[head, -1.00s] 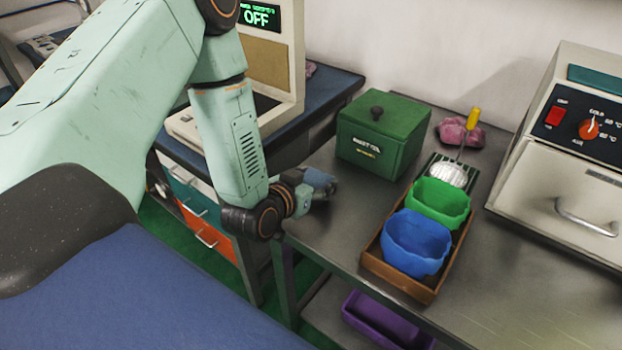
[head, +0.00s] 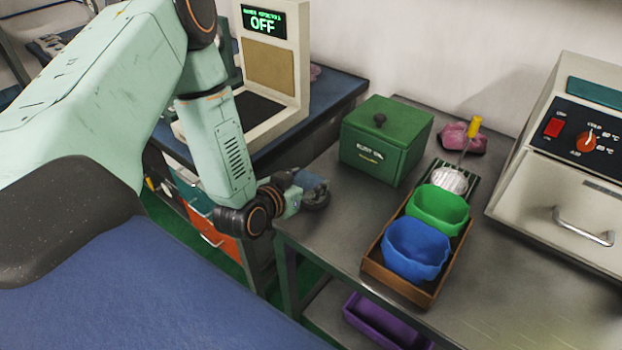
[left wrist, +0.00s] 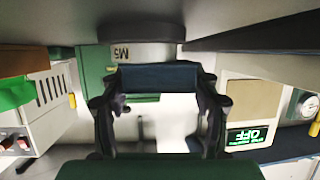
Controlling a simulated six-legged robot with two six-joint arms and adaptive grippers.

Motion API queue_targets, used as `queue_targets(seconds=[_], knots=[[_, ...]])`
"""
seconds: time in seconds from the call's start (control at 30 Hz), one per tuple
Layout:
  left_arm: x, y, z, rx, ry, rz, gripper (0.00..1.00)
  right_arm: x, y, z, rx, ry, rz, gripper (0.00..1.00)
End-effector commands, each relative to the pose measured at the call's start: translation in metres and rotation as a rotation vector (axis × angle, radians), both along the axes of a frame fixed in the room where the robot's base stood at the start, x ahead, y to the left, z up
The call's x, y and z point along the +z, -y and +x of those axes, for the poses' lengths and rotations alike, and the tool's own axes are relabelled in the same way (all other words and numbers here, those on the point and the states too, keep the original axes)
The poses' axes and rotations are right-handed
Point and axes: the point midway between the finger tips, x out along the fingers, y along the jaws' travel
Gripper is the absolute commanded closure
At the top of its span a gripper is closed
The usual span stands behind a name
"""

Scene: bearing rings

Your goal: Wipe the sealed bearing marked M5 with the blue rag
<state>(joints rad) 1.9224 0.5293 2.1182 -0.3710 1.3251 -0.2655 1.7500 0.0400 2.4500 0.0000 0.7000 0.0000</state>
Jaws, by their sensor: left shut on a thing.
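My left gripper (left wrist: 158,100) is shut on the folded blue rag (left wrist: 158,77), which spans between its two fingers. In the head view, the left gripper (head: 296,184) is low over the near left corner of the metal table. A dark grey round bearing (head: 318,198) shows partly below and beside it there. In the left wrist view, the bearing (left wrist: 140,31) is just beyond the rag. Whether the rag touches the bearing, I cannot tell. My right gripper is not in view.
A green lidded box (head: 386,135) stands behind the gripper. To its right, a wooden tray (head: 372,270) holds a blue bowl (head: 415,250) and a green bowl (head: 438,208). An oven-like machine (head: 565,160) stands right. A display device reading OFF (head: 268,75) is at the back left.

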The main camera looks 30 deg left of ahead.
Motion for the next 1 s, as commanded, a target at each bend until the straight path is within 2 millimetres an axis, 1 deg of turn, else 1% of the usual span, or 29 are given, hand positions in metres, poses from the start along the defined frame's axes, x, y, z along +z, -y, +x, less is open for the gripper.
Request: queue_targets(seconds=[0.13,0.7,0.87,1.0], knots=[[-0.001,0.001,-0.001,0.000,-0.002,0.001,0.63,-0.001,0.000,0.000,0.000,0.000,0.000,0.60],[-0.001,0.026,-0.001,-0.004,-0.001,0.001,0.63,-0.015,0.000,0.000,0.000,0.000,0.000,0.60],[-0.001,0.031,-0.002,-0.002,-0.001,0.000,0.63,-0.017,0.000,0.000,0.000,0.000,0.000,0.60],[0.000,0.030,-0.002,0.000,-0.001,0.000,0.63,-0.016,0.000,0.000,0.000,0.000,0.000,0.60]])
